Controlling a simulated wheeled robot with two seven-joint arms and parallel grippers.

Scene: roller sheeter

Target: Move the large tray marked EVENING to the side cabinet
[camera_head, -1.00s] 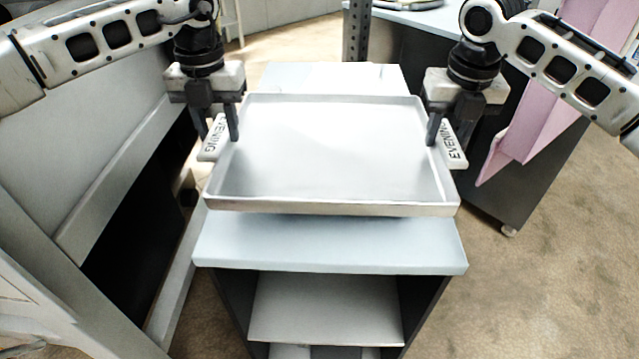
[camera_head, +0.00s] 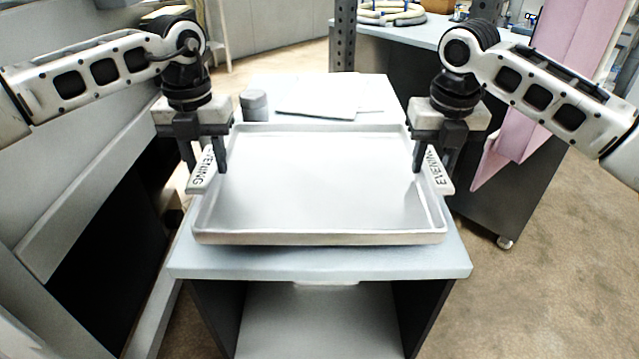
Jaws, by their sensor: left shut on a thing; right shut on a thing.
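The large tray (camera_head: 320,190) is a shallow, empty, light grey metal tray with EVENING labels on its left and right ends. My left gripper (camera_head: 208,168) is shut on its left end and my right gripper (camera_head: 430,168) is shut on its right end. The tray looks level. It is over the front part of a pale blue-grey cabinet top (camera_head: 320,268); I cannot tell whether it touches that top or is slightly above it. The cabinet has an open front with a shelf inside (camera_head: 320,320).
A dark grey cylinder (camera_head: 254,105) and flat white sheets (camera_head: 318,97) lie on the cabinet top behind the tray. A dark post (camera_head: 343,38) stands behind. At right is another counter (camera_head: 425,28) with pink panels (camera_head: 545,85) beside it. A grey machine body (camera_head: 70,190) is close on the left.

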